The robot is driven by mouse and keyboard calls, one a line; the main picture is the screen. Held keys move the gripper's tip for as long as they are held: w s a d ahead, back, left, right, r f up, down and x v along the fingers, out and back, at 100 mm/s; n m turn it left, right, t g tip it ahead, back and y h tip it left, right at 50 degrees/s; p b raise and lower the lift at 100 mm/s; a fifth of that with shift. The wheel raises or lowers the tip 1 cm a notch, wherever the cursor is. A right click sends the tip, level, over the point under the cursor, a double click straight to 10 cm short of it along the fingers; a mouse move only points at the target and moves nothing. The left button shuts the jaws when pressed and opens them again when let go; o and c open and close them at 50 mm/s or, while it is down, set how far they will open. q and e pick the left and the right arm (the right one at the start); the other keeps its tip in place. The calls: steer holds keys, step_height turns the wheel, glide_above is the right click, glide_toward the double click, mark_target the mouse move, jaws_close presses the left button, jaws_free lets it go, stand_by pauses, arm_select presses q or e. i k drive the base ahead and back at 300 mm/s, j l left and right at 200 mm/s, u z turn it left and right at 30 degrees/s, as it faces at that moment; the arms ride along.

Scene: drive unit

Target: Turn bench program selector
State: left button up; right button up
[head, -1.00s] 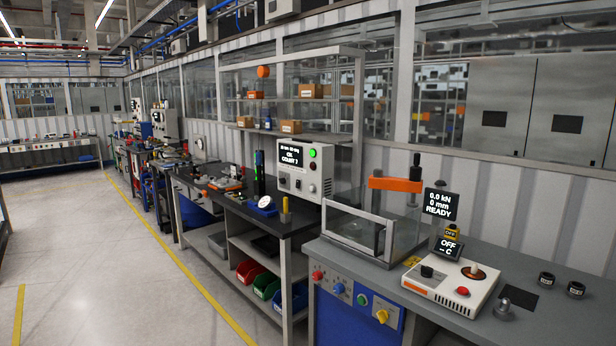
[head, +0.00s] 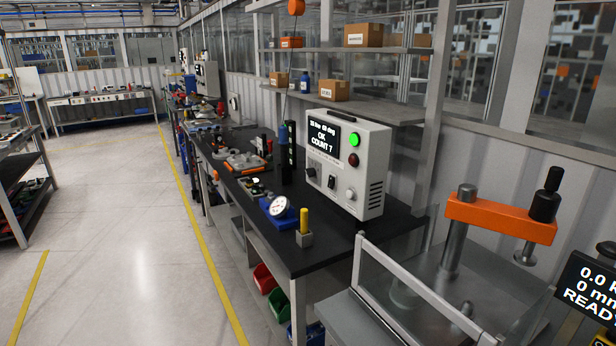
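A white bench control box (head: 372,170) stands on the black-topped bench (head: 335,240) in the middle of the head view. Its dark display (head: 323,134) reads "OK" and "COUNT 7", with a smaller line above. A lit green lamp (head: 354,139) is at the upper right of its front. A small black knob (head: 311,172) sits below the display, at the lower left. A small switch (head: 332,182) is beside it. Which control is the program selector is too small to read. Neither of my grippers is in view.
A dial gauge on a blue base (head: 279,207) and a yellow-handled tool in a block (head: 304,228) stand before the box. A shelf with cartons (head: 367,35) is above. An orange-topped press (head: 500,218) is at right. Floor is clear at left.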

mark_target(311, 172)
steer(key=i+j, duration=0.4)
steer(key=i+j+z, duration=0.15)
steer(key=i+j, duration=0.65)
steer(key=j, duration=0.25)
steer(key=i+j+z, duration=0.15)
steer(key=i+j, duration=0.25)
steer(key=j, duration=0.1)
